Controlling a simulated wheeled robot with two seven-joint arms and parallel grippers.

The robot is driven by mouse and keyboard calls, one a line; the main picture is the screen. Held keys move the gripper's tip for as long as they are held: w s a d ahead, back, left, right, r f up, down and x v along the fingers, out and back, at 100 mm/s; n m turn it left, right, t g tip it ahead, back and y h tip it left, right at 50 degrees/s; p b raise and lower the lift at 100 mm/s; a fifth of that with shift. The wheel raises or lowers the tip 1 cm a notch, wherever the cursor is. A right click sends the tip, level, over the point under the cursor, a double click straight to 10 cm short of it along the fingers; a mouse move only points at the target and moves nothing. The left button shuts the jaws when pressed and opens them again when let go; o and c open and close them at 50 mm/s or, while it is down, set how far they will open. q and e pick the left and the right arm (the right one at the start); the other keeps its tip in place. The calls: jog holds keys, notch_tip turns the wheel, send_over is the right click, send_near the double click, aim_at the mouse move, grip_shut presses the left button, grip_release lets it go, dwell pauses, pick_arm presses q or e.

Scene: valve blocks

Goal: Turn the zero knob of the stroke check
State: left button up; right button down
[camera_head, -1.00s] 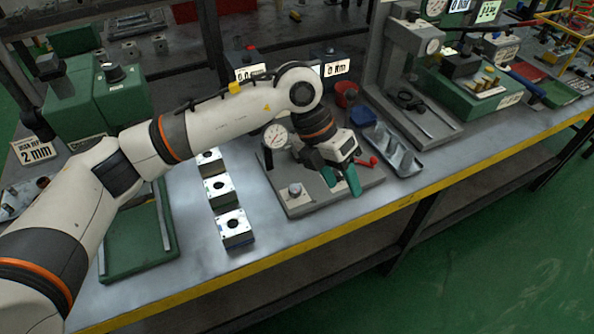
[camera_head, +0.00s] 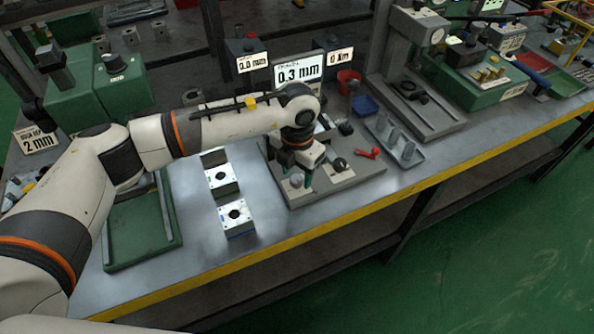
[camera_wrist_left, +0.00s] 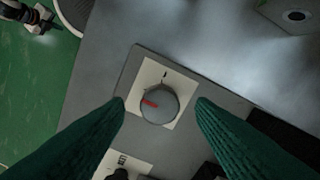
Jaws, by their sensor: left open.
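The zero knob (camera_wrist_left: 158,103) is a round grey knob with a red mark, on a white square plate (camera_wrist_left: 183,84) with a small black tick. In the head view the knob (camera_head: 296,181) is small, at the front left of the grey stroke check base (camera_head: 340,182). My left gripper (camera_wrist_left: 161,104) is open, with one green finger on each side of the knob in the wrist view and gaps between. In the head view my left gripper (camera_head: 297,183) points down over the knob. I cannot tell how far the fingertips are above the plate.
A black knob (camera_head: 340,164) and a red lever (camera_head: 367,153) are on the right of the base. A row of valve blocks (camera_head: 236,216) stands to the left, beside a green tray (camera_head: 140,262). A 0.3 mm sign (camera_head: 298,73) stands behind. The bench's yellow edge is in front.

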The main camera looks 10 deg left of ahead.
pick_arm(q)
jog(key=shift+f, duration=0.55)
jog(key=c, duration=1)
jog(key=shift+o, duration=0.2)
jog(key=m+b, duration=0.3)
jog(key=b, duration=0.1)
jog(key=shift+f, duration=0.15)
jog(key=shift+m+b, duration=1.4)
jog(key=shift+m, duration=0.1)
jog(key=shift+r, duration=0.2)
jog(key=o, duration=1)
jog(key=shift+c, duration=0.2)
